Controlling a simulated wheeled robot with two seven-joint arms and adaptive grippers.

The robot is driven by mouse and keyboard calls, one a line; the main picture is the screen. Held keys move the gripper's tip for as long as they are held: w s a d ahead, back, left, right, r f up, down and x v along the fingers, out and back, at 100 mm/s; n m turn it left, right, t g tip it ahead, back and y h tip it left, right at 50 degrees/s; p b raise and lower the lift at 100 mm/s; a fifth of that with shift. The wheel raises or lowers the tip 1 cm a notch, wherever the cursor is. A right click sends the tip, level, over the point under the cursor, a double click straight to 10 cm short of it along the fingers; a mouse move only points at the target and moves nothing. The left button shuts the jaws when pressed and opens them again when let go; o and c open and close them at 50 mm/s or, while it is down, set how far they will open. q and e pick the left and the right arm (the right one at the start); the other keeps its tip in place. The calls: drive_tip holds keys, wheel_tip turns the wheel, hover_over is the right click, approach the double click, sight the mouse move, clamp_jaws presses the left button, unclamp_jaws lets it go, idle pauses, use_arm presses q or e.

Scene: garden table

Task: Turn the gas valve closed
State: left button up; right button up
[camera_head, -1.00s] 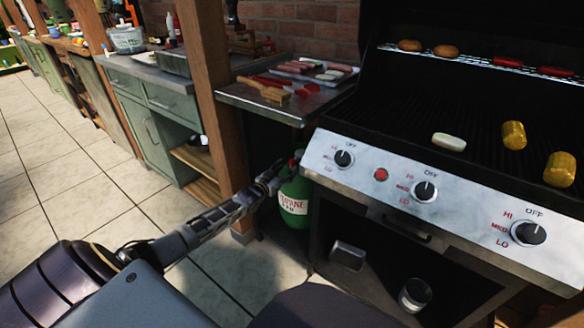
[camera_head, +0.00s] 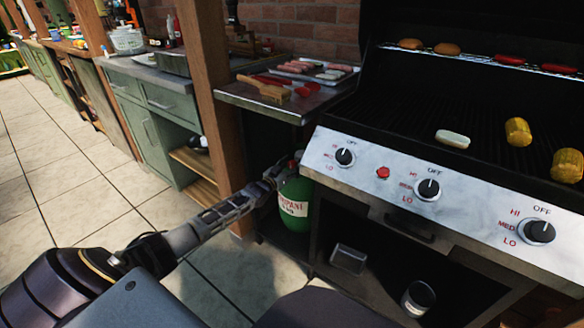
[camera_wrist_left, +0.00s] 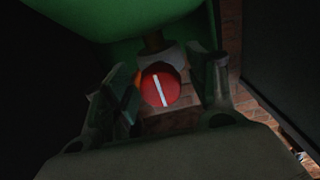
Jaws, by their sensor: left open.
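The gas valve is a round red knob (camera_wrist_left: 160,88) with a white bar across it. In the left wrist view the bar runs nearly upright, slightly tilted. The knob sits by the green propane tank (camera_head: 296,204), which stands below the side shelf, left of the grill. My left gripper (camera_head: 284,172) is at the top of the tank. In the left wrist view its two fingers (camera_wrist_left: 170,92) are open, one on each side of the knob, with gaps visible. In the head view the arm and fingers hide most of the valve. My right gripper is not in view.
The grill's front panel (camera_head: 385,178), with several knobs, is just right of the tank. A metal side shelf (camera_head: 268,100) with food and tools is above it. A wooden post (camera_head: 207,95) stands to the left. Open tiled floor (camera_head: 60,190) lies further left.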

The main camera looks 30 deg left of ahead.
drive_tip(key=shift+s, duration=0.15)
use_arm(q)
drive_tip(key=c, duration=1)
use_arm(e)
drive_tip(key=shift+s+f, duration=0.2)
